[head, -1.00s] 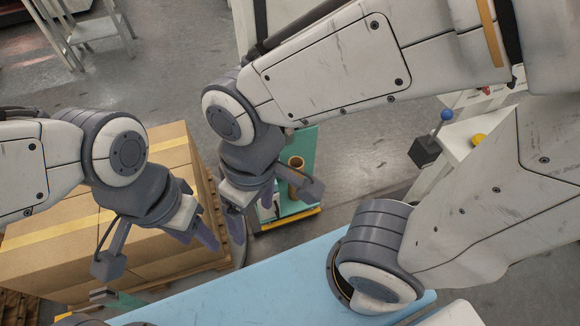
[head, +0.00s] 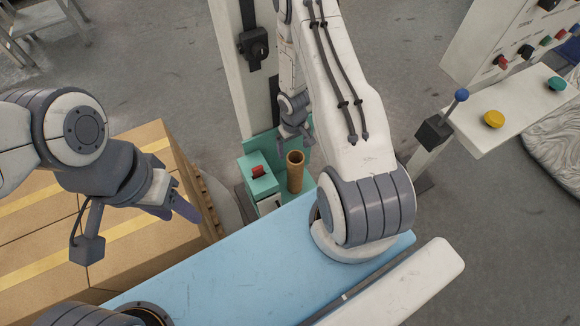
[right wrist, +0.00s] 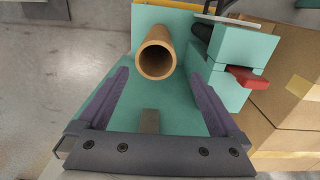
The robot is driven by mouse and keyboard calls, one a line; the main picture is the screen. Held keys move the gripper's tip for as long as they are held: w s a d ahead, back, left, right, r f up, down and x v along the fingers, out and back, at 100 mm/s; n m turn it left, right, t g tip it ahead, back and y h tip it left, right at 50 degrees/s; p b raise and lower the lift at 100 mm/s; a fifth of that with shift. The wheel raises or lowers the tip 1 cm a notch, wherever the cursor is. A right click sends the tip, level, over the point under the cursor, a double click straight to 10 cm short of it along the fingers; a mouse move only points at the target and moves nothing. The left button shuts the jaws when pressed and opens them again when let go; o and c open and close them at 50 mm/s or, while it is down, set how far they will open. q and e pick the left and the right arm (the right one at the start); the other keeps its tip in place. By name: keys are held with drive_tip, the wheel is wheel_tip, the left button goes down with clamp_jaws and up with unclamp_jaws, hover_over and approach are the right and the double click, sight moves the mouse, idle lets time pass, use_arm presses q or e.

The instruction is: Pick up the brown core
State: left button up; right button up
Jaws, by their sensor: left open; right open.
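The brown core (head: 295,172) is a hollow tube standing upright on a teal platform in the head view. In the right wrist view the core (right wrist: 155,58) is seen from above at its open end, ahead of and between the two fingers. My right gripper (right wrist: 162,88) is open and empty, its fingers apart and short of the core. In the head view my right gripper (head: 291,140) hangs just behind the core, its fingertips hard to make out. My left gripper (head: 185,205) is open and empty near the cardboard boxes.
A teal block with a red switch (head: 258,171) stands left of the core; it is close on the right in the right wrist view (right wrist: 248,78). Stacked cardboard boxes (head: 130,240) fill the left. A control panel with a lever (head: 447,110) and buttons is at right.

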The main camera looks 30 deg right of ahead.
sight(295, 158)
drive_tip(key=f+b, duration=0.1)
drive_tip(key=f, duration=0.1)
drive_tip(key=f+b, duration=0.4)
drive_tip(key=f, duration=0.1)
drive_tip(key=shift+d, duration=0.3)
wheel_tip(295, 158, down, 5)
drive_tip(key=b, duration=0.6)
drive_tip(key=shift+s+d+f, duration=0.1)
drive_tip(key=shift+s+f, duration=0.05)
clamp_jaws()
